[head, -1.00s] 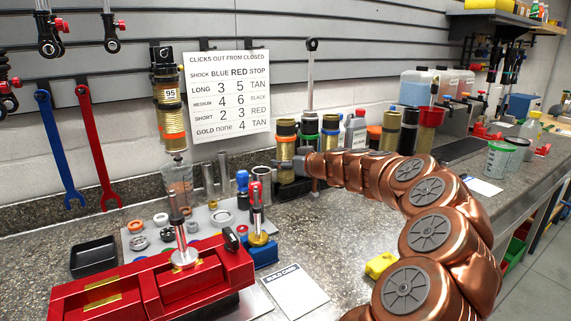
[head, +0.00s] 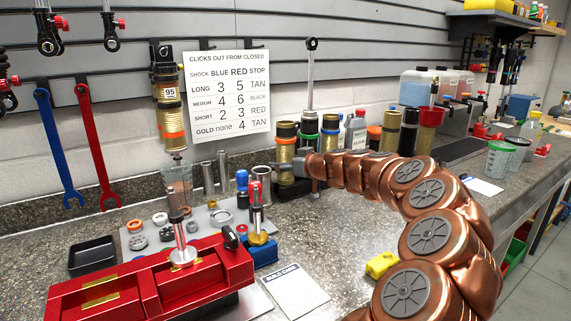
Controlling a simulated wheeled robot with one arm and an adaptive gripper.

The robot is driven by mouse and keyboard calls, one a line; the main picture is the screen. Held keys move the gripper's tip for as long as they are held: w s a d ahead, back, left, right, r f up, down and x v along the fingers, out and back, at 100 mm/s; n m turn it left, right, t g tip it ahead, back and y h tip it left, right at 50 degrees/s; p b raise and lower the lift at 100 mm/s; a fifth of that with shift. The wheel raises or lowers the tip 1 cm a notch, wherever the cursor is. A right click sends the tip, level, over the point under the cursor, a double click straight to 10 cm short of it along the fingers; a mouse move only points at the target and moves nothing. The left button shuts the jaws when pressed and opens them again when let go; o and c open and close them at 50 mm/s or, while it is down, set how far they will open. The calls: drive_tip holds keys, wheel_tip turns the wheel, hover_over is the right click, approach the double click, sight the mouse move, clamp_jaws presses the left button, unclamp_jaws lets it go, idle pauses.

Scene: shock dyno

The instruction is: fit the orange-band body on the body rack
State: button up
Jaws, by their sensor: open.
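A gold body with an orange band (head: 286,152) and black top stands upright in the black body rack (head: 288,192) at the back of the bench. My gripper (head: 300,166) is just to its right, open, with its fingers pointing left toward the body. A small gap or light contact between them cannot be told. The body's foot is partly hidden, so how deep it sits cannot be told. Another gold shock with an orange band (head: 171,108) hangs on the wall at left.
More bodies and bottles (head: 391,130) stand behind my arm. Silver tubes (head: 224,170) and a blue-topped tool stand left of the rack. A red vise (head: 150,285), parts mat (head: 140,255) and build card (head: 293,290) are in front.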

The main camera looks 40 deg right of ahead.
drive_tip(key=v, duration=1.2)
idle(0.6)
